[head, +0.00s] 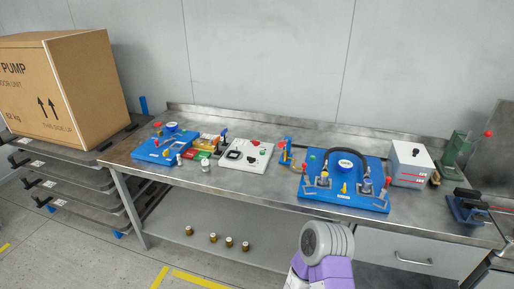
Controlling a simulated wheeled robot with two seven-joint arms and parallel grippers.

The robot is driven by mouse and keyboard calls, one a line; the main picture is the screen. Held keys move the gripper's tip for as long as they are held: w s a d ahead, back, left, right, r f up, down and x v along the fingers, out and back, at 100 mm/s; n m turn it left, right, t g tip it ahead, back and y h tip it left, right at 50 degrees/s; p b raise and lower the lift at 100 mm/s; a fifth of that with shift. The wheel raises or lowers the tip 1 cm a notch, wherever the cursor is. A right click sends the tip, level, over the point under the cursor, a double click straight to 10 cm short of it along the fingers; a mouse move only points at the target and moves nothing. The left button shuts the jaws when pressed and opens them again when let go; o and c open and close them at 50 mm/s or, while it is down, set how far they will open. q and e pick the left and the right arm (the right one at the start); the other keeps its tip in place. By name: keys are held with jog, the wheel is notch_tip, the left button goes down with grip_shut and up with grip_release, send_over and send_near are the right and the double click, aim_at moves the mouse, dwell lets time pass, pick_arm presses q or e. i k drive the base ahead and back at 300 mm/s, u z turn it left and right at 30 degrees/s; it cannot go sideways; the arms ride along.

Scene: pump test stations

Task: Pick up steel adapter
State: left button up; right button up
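I cannot pick out the steel adapter for certain. Small metallic or white cylinders stand at the front of the bench by the left blue station: one (179,159) at its front right edge and one (205,165) farther right. The left blue station (150,151) carries a round gauge and small coloured parts. The right blue station (345,196) carries a white-faced gauge, a black hose and metal fittings. Neither gripper shows; only a purple and grey link of my arm rises at the bottom, right of the middle.
The steel bench (225,186) runs across the view. Between the stations are coloured bins (203,147) and a white panel (247,154). A white box (411,164), green press (456,152) and blue fixture (467,210) stand right. Several brass pieces (213,238) stand on the lower shelf. A carton (75,90) is left.

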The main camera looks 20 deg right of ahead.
aim_at(205, 165)
jog(key=u, duration=0.8)
jog(key=i, duration=2.3)
jog(key=z, duration=1.8)
